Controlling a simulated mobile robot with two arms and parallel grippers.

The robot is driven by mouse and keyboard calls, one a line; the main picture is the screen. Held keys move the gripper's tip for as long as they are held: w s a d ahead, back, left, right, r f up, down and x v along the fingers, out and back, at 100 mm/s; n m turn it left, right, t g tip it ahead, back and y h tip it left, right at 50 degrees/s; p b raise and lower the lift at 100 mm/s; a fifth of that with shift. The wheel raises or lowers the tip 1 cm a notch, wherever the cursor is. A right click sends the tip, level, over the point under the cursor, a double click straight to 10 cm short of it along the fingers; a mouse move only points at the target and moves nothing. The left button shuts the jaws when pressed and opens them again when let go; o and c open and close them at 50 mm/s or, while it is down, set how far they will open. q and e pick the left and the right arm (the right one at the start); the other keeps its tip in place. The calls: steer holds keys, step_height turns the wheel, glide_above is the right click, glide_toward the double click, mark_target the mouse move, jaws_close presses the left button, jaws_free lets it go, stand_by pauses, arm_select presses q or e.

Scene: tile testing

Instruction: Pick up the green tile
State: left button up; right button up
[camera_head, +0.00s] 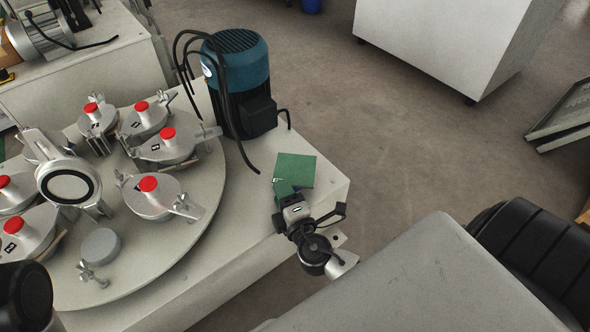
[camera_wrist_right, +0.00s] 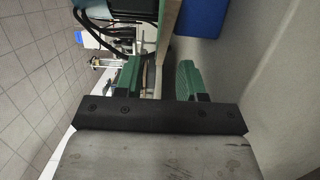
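The green tile (camera_head: 295,170) is a flat square near the right corner of the light grey machine table, in front of the motor. My right gripper (camera_head: 284,187) is at the tile's near edge, its green fingers overlapping that edge in the head view; contact is unclear. In the right wrist view the two green fingers of my right gripper (camera_wrist_right: 160,80) stand apart, with a clear gap between them. A thin green strip shows beyond the gap, but I cannot tell if it is the tile. My left gripper is not seen.
A blue motor (camera_head: 238,70) with black cables stands behind the tile. A round plate (camera_head: 205,190) with several red-knobbed clamps fills the table's left. A white cabinet (camera_head: 440,40) stands at the back right. A blue box (camera_wrist_right: 203,15) shows in the wrist view.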

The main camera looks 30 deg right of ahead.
steer(key=w, duration=0.3)
steer(key=shift+w+d, duration=0.2)
steer(key=shift+d, duration=0.05)
jaws_close()
